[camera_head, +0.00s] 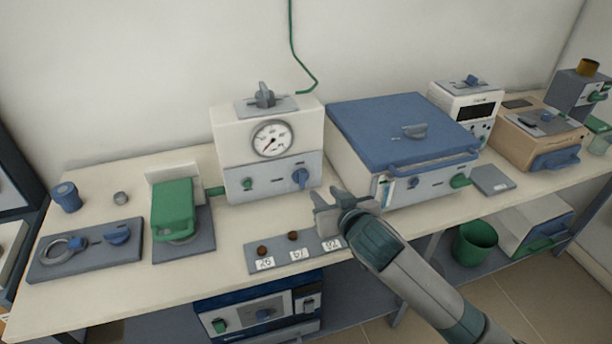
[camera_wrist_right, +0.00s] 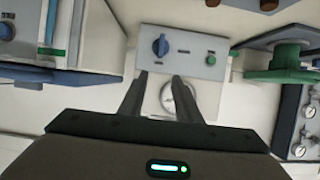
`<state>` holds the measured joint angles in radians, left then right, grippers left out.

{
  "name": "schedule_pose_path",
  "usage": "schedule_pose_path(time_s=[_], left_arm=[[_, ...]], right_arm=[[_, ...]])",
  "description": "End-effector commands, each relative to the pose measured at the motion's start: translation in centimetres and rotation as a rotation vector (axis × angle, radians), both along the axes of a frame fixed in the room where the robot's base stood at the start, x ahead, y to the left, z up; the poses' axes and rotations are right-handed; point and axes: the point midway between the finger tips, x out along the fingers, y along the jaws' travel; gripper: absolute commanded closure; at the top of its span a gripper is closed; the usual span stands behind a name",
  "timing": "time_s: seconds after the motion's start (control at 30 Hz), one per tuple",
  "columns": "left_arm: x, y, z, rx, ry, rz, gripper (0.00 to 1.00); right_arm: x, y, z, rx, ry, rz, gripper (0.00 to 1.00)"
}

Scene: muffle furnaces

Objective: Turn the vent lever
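Several levers show in the head view, and I cannot tell for sure which is the vent lever. A grey lever (camera_head: 264,95) stands on a plate on top of the white gauge box (camera_head: 228,130). Another grey lever (camera_head: 415,131) sits on the lid of the large blue-topped furnace (camera_head: 375,120). My right gripper (camera_head: 326,207) is open and empty, in front of the gauge box and apart from both levers. In the right wrist view, its spread fingers (camera_wrist_right: 162,78) frame the gauge (camera_wrist_right: 172,98), with the blue knob (camera_wrist_right: 160,46) beyond. My left gripper is not in view.
A tray with number labels (camera_head: 255,252) lies below the gripper. A green clamp-like device (camera_head: 173,205) and a blue-knobbed plate (camera_head: 85,263) lie at the left. A white instrument (camera_head: 465,100) and a tan unit (camera_head: 540,135) stand at the right. Air above the bench is clear.

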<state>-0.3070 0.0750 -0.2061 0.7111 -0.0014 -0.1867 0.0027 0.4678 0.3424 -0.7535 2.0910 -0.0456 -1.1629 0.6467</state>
Motion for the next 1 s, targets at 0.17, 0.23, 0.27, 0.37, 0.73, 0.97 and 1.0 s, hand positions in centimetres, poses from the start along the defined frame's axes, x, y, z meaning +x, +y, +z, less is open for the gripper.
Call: schedule_pose_path(time_s=[0.17,0.23,0.27,0.37,0.73,0.97,1.0], left_arm=[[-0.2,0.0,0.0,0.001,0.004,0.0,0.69],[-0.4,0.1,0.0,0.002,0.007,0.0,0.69],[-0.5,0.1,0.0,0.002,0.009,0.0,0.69],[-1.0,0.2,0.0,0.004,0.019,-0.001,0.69],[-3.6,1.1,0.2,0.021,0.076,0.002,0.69],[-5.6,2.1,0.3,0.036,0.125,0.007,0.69],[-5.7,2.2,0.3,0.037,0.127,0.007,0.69]], right_arm=[[0.1,0.0,-0.1,0.0,0.001,0.0,0.7],[0.4,0.1,-0.1,0.0,0.001,0.0,0.7],[0.5,0.2,-0.2,0.0,0.0,0.0,0.7],[1.1,0.4,-0.4,-0.001,0.001,-0.001,0.7],[5.5,1.8,-2.3,-0.002,0.0,-0.001,0.7],[8.5,2.8,-3.6,-0.001,0.002,-0.001,0.7],[9.0,2.9,-3.9,-0.002,0.001,-0.001,0.7]])
